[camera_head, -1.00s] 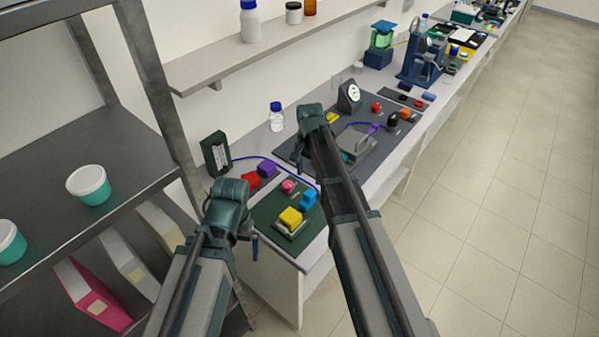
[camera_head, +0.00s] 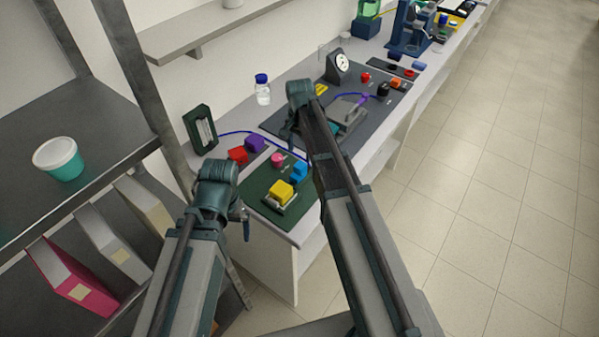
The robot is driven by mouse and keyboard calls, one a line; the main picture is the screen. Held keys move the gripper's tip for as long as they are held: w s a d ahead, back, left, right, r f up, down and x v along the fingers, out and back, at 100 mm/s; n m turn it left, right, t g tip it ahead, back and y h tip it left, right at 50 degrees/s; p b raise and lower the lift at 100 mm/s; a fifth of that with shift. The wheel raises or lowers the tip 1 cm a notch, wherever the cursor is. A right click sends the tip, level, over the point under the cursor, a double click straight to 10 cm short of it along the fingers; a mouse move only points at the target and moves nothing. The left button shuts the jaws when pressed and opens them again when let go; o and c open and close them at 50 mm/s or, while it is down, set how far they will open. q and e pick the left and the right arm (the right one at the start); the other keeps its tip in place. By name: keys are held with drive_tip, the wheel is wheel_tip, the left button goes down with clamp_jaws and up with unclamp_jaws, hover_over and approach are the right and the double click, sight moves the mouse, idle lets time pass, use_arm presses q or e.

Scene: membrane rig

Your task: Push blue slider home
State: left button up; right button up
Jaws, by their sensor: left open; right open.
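The blue slider (camera_head: 299,170) is a small bright blue block on the dark green board (camera_head: 257,193), right of the pink knob and behind the yellow block. My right arm passes just to its right. My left gripper (camera_head: 245,226) is open and empty at the left front edge of the board, left of the yellow block and apart from the slider. My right gripper (camera_head: 293,137) is open, beyond the slider over the near edge of the grey board. Its fingers are small and partly hidden by its own wrist.
A yellow block (camera_head: 281,190) sits on a metal plate. A pink knob (camera_head: 277,159), a red block (camera_head: 238,154) and a purple block (camera_head: 255,143) are nearby. A dark meter box (camera_head: 200,129) and a bottle (camera_head: 262,91) stand behind. A metal shelf (camera_head: 95,150) is left; floor is open right.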

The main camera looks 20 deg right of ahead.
sight(299, 165)
wheel_tip(299, 165, down, 8)
drive_tip(key=b, duration=0.7)
clamp_jaws()
idle(1.1)
